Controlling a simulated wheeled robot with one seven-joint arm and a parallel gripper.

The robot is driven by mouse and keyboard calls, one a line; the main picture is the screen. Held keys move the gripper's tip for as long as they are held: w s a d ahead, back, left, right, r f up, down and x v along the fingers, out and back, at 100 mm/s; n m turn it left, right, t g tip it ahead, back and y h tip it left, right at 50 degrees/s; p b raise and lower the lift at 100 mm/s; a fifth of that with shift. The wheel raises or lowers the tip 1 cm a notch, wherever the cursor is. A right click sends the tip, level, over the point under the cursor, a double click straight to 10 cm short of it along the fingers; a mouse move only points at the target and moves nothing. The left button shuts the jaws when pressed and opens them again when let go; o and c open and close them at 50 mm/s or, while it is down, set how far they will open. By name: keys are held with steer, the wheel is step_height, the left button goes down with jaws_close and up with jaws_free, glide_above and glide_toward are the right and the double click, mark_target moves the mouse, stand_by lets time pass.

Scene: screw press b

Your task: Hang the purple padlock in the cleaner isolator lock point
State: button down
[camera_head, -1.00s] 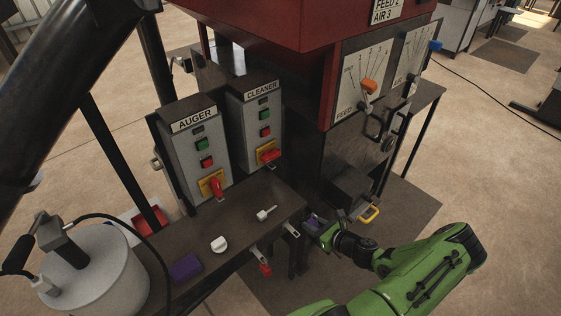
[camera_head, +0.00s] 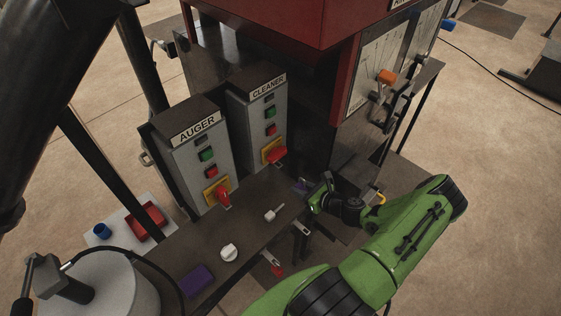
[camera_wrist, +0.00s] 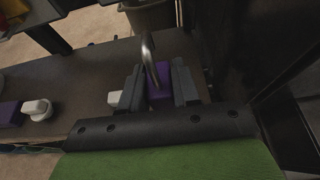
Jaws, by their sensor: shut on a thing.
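My gripper (camera_head: 314,195) is shut on the purple padlock (camera_wrist: 160,85), whose body sits between the two dark fingers in the wrist view. Its steel shackle (camera_wrist: 148,52) points away from the fingers. In the head view only a small bit of the padlock (camera_head: 301,186) shows, just left of the gripper, near the shelf's right end. The cleaner isolator (camera_head: 273,152), a red handle on a yellow plate, is low on the grey box labelled CLEANER, up and left of the gripper. I cannot make out its lock point clearly.
The AUGER box with its own red isolator (camera_head: 220,196) stands left of the cleaner box. On the dark shelf (camera_head: 240,215) lie a purple block (camera_head: 196,280), a white knob (camera_head: 229,253) and a small metal piece (camera_head: 273,212). A red tag (camera_head: 277,270) hangs at the front edge.

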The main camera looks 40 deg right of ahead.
steer(key=shift+s+r, duration=0.2)
steer(key=shift+s, duration=0.25)
steer(key=shift+w+a, duration=0.15)
steer(key=shift+w, duration=0.8)
steer(key=shift+w+a, duration=0.2)
steer(key=shift+w, duration=0.8)
steer(key=shift+w+a, duration=0.15)
steer(key=shift+w, duration=0.8)
steer(key=shift+w, duration=0.1)
steer(key=shift+w+a+b, duration=0.15)
steer(key=shift+w+b, duration=0.05)
steer(key=shift+w, duration=0.5)
steer(key=shift+w+a+b, duration=0.1)
steer(key=shift+w+b, duration=0.05)
steer(key=shift+w, duration=0.55)
steer(key=shift+w, duration=0.1)
steer(key=shift+w+a, duration=0.15)
steer(key=shift+w, duration=0.45)
steer(key=shift+f, duration=0.1)
steer(key=shift+f+b, duration=0.65)
steer(key=shift+f, duration=0.05)
